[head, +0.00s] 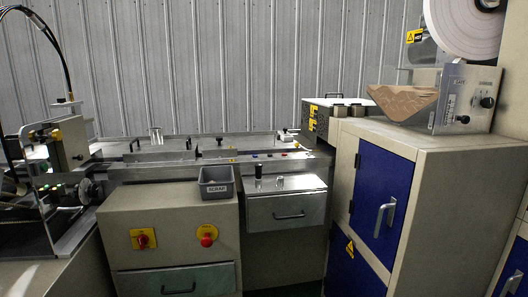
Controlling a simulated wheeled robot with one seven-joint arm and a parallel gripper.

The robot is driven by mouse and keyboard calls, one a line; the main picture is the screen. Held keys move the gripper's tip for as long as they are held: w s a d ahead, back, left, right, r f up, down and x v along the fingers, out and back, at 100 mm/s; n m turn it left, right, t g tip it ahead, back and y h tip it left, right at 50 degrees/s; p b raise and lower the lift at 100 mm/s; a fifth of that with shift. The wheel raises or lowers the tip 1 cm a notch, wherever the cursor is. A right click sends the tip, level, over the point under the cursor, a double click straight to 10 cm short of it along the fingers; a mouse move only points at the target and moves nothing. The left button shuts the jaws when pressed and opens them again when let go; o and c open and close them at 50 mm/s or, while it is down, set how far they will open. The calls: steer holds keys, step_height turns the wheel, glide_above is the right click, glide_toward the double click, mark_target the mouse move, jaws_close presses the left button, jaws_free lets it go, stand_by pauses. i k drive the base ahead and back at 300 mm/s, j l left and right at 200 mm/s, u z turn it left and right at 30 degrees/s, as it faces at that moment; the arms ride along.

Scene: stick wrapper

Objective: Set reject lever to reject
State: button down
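No lever with a readable reject label shows, so I cannot tell which control is the reject lever. A small upright black-topped post (258,172) stands on the metal top above the drawer in the middle. A pale upright fitting (156,135) stands on the long machine bed, left of centre. Another small fitting with a dark knob (287,135) sits at the bed's right end. The position of each is too small to read. My gripper is not in view.
A grey labelled bin (217,182) sits on the front cabinet, above a red button (207,236) and a red rotary switch (143,239). A tall cabinet with blue doors (381,192) stands right, carrying a dial box (466,98). A machine head with cables (62,145) stands left.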

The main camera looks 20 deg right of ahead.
mark_target(297, 144)
steer(key=i+z, duration=0.1)
steer(key=i, duration=0.6)
steer(key=i+j+z, duration=0.1)
steer(key=i, duration=0.6)
steer(key=i+j+z, duration=0.1)
steer(key=i, duration=0.6)
steer(key=j, duration=0.1)
